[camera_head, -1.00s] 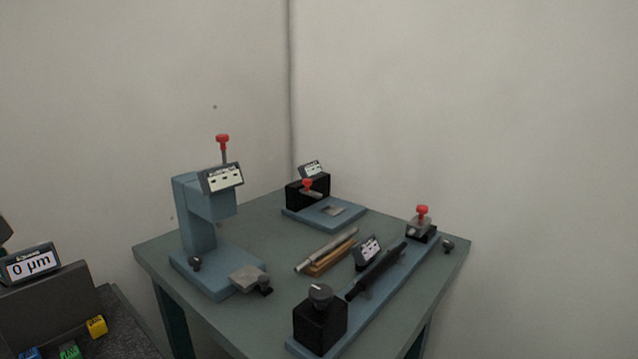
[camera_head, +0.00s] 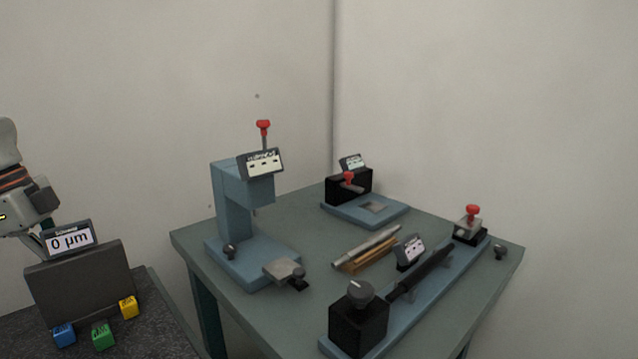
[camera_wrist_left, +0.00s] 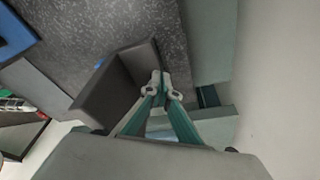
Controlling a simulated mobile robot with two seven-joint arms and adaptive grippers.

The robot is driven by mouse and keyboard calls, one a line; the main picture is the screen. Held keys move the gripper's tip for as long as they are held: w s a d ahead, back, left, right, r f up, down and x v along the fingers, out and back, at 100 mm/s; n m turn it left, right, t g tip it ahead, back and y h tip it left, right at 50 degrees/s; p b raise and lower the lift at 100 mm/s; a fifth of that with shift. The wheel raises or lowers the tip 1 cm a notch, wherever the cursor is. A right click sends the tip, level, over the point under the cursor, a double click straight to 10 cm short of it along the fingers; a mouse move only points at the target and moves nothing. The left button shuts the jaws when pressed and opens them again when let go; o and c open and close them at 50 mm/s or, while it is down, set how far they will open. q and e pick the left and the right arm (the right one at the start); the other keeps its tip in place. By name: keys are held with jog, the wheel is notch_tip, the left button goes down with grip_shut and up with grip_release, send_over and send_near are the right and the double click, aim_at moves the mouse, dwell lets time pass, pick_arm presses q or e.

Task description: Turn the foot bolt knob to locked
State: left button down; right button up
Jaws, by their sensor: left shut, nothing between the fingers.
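A small dark knob (camera_head: 230,251) sits on the foot of the blue press stand (camera_head: 232,200). Another dark knob (camera_head: 299,282) is at the small plate by that foot. My left gripper (camera_wrist_left: 163,88) is shut and empty, beside a dark box-like stand. My right gripper is not in view.
A dark stand (camera_head: 80,285) with a "0 µm" display (camera_head: 69,239) is on a speckled bench (camera_head: 150,335) at left, with blue, green and yellow blocks. Metal rods (camera_head: 368,247) lie mid-table. Walls close the back and right.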

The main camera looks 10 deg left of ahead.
pick_arm(q)
jog(key=shift+a+r, duration=0.15)
jog(key=shift+a, duration=0.05)
jog(key=shift+w+d+v, duration=0.1)
jog(key=shift+d+v, duration=0.1)
jog(key=shift+v, duration=0.75)
jog(key=shift+w+d+v, duration=0.1)
jog(key=shift+d+v, duration=0.1)
jog(key=shift+v, duration=0.75)
jog(key=shift+w+d+v, duration=0.1)
jog(key=shift+d+v, duration=0.15)
jog(key=shift+v, duration=0.65)
jog(key=shift+s+r, duration=0.1)
jog(key=shift+r, duration=0.15)
